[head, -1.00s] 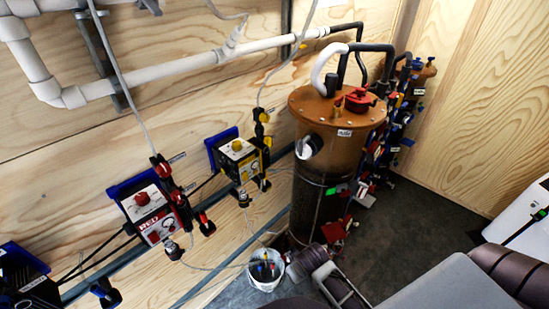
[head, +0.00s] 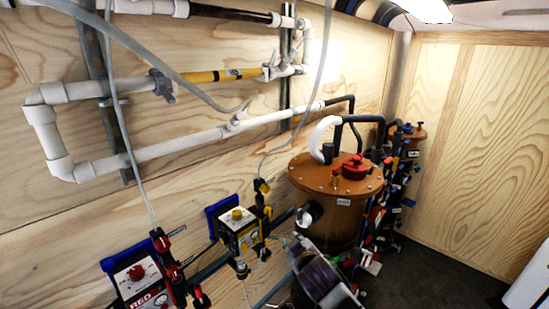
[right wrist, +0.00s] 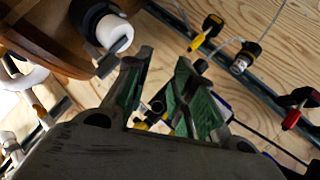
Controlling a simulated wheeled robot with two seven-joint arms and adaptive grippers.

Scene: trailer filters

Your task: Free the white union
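The pipes hold several white fittings, and I cannot tell for sure which is the white union. One white round fitting with a black collar (head: 310,213) sticks out of the side of the brown tank (head: 330,230). It also shows at the upper left of the right wrist view (right wrist: 113,31). A white pipe joint (head: 314,107) meets a black hose above the tank. My right gripper (head: 294,243) is just below the tank fitting, apart from it. In the right wrist view its green-padded fingers (right wrist: 164,60) are spread with nothing between them. My left gripper is out of view.
A yellow control box (head: 238,230) and a red one (head: 138,280) hang on the wooden wall left of the tank. White and yellow pipes run above. Hoses and coloured valves (head: 382,205) crowd the tank's right side. Dark floor (head: 440,275) is clear at the right.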

